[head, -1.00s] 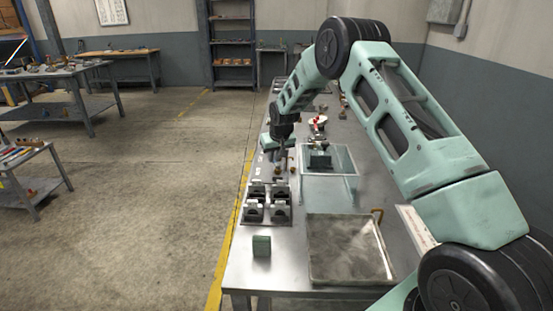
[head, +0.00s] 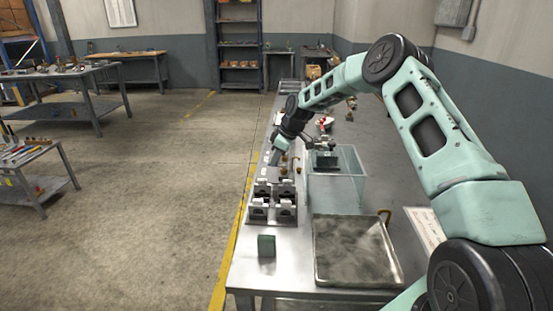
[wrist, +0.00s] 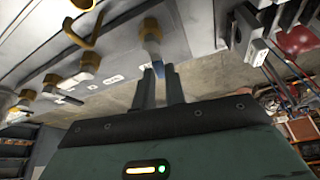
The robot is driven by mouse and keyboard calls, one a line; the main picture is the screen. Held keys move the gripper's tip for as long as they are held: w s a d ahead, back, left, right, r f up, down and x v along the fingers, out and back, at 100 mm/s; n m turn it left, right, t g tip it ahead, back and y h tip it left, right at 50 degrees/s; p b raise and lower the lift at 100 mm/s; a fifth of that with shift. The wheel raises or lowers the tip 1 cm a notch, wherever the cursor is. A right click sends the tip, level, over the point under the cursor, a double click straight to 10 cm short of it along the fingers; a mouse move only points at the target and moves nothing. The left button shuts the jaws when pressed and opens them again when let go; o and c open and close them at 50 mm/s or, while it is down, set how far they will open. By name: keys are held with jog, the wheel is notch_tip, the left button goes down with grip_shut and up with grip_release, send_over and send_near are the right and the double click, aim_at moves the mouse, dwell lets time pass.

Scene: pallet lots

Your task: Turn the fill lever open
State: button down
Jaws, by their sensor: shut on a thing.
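In the wrist view, my gripper (wrist: 158,82) is shut on a small blue and whitish lever (wrist: 158,70). The lever sits below a brass-coloured valve fitting (wrist: 150,30) on a grey panel. In the head view, my gripper (head: 274,157) is at the left side of the long steel bench (head: 290,235), beyond the grey blocks. The lever cannot be made out there. A clear-walled tank (head: 350,190) stands just right of my gripper, with a dark green block (head: 326,162) showing within its outline.
Grey notched blocks (head: 272,203) and a small green block (head: 266,245) stand on the near bench. A shallow metal tray (head: 355,250) lies at the right front. More brass fittings (wrist: 90,62) line the panel. Open floor (head: 140,200) lies left.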

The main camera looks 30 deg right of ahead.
jog(key=shift+s+a+n+g, duration=0.1)
jog(key=shift+s+n+g, duration=0.1)
jog(key=shift+n, duration=0.35)
jog(key=shift+s+n+g, duration=0.1)
jog(key=shift+n+g, duration=0.1)
jog(key=shift+n, duration=0.35)
jog(key=c, duration=1.7)
grip_release()
jog(key=shift+c, duration=0.2)
jog(key=b+v, duration=0.2)
jog(key=v, duration=1.5)
jog(key=shift+d, duration=0.45)
jog(key=shift+w, duration=0.1)
